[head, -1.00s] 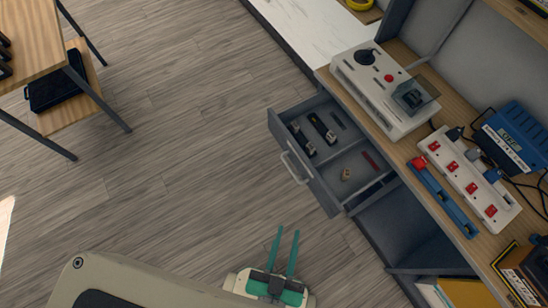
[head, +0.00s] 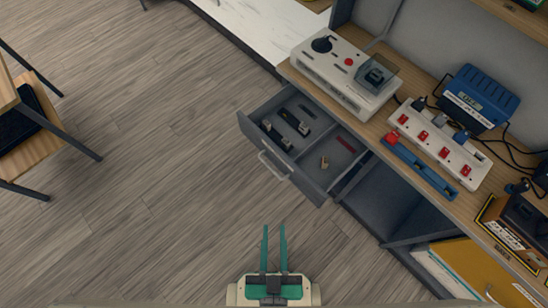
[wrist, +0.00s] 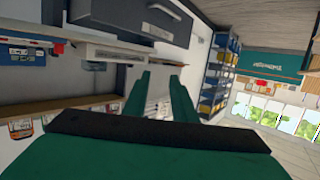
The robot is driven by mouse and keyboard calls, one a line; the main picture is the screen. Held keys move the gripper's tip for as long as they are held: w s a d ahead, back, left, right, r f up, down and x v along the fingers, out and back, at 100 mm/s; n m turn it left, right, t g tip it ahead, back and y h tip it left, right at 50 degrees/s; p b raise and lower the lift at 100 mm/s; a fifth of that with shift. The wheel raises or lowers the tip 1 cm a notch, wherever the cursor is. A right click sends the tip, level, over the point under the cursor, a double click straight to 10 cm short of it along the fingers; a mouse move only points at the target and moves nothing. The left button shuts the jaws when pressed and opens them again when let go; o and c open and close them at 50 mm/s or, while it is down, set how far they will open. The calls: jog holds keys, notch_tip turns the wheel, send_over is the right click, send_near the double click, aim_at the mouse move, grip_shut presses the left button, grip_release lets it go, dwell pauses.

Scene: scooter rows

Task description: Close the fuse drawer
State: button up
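The fuse drawer (head: 293,182) is a dark grey drawer standing open from the workbench, with a pale bar handle (head: 272,166) on its front. Inside it lie several small dark parts, a small tan piece (head: 324,162) and a dark red strip (head: 345,144). My gripper (head: 273,228) has two green fingers, parted and empty. In the head view it is below the drawer front, apart from it. In the wrist view the fingers (wrist: 158,82) are also parted, with a dark drawer-like front and handle (wrist: 157,29) above them.
On the bench top (head: 385,129) stand a white control box (head: 345,75), a power strip (head: 436,142), a blue charger (head: 474,98) and a blue bar (head: 425,163). The floor left of the drawer is clear.

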jog(key=shift+a+f, duration=0.1)
jog(key=shift+f, duration=0.1)
jog(key=c, duration=0.5)
jog(key=w+a+f+n+g, duration=0.1)
jog(key=a+f+n, duration=0.1)
jog(key=f, duration=0.5)
jog(key=w+a+f+n+g, duration=0.1)
jog(key=a+f+n+g, duration=0.1)
jog(key=f+n, duration=0.2)
jog(key=w+a+f+n+g+y, duration=0.1)
jog(key=a+f+n+g, duration=0.1)
jog(key=f, duration=0.9)
jog(key=shift+w+a+n, duration=0.1)
jog(key=shift+a+n, duration=0.25)
jog(key=shift+n, duration=0.55)
grip_shut()
jog(key=n+t+h, duration=0.2)
jog(key=n+h, duration=1.2)
jog(key=n, duration=0.3)
send_near(261, 144)
jog(key=x, duration=0.6)
jog(key=shift+w+d, duration=0.15)
jog(key=shift+w, duration=0.1)
